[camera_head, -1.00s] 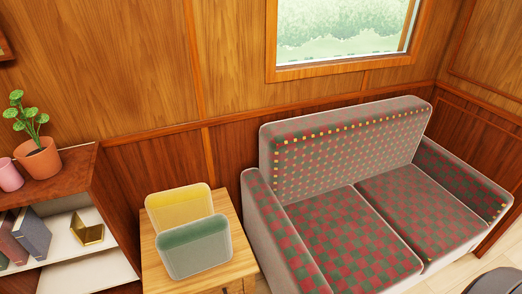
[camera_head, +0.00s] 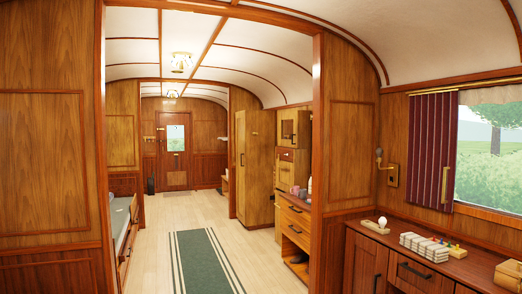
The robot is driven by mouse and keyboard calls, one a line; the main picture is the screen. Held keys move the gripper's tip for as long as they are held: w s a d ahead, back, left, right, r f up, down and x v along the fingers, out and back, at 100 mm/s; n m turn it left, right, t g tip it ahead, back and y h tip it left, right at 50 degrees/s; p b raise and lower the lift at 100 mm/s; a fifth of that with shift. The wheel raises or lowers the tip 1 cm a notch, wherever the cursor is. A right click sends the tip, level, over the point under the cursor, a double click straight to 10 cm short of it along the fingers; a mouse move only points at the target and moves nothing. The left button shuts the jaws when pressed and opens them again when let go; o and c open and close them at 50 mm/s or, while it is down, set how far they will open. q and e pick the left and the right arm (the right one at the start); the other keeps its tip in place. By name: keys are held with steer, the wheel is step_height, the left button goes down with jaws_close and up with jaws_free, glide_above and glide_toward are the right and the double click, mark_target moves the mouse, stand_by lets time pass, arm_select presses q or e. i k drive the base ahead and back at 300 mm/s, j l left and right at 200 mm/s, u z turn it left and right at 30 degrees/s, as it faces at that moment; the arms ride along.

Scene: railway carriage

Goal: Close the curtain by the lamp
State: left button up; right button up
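A dark red pleated curtain (camera_head: 430,150) hangs bunched at the left side of a window (camera_head: 490,155) on the right wall. A pale upright handle (camera_head: 445,186) shows at its right edge. The part of the window in view to the right of the curtain is uncovered. A small wall lamp (camera_head: 380,158) is fixed to the wooden wall just left of the curtain, beside a brass plate (camera_head: 392,175). Neither of my grippers is in view.
A wooden cabinet (camera_head: 355,258) stands below the curtain, with a row of pale blocks (camera_head: 424,246) and a white round-topped object (camera_head: 382,222) on it. A doorway opens onto a corridor with a green striped runner (camera_head: 205,262) and clear floor. A bed-like bench (camera_head: 122,235) lines its left.

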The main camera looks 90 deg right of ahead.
mark_target(433, 132)
steer(key=z, duration=3.9)
steer(key=i+u, duration=0.15)
steer(key=i, duration=0.3)
